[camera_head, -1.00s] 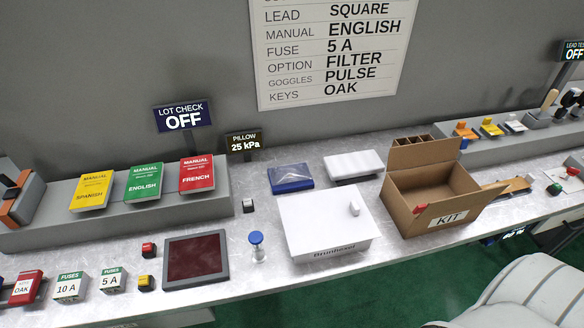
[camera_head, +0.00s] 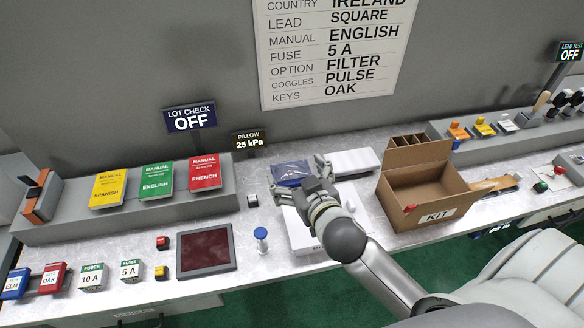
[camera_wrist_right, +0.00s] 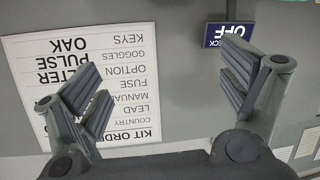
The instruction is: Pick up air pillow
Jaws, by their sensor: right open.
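A dark blue, flat, pillow-like item with a paler, shiny top, which looks like the air pillow (camera_head: 291,169), lies on the bench below the sign reading PILLOW 25 kPa (camera_head: 249,140). My right gripper (camera_head: 303,178) is over the bench just in front of it and partly covers its near side in the head view. I cannot tell whether they touch. In the right wrist view the gripper's fingers (camera_wrist_right: 165,85) stand wide apart with nothing between them; the pillow does not show there. My left gripper is not in view.
A white box (camera_head: 300,232) sits under my right gripper, partly hidden by it. A white flat block (camera_head: 355,161) lies right of the pillow, and an open cardboard KIT box (camera_head: 425,188) further right. Left are a dark tablet (camera_head: 205,251) and a blue-topped bottle (camera_head: 261,238).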

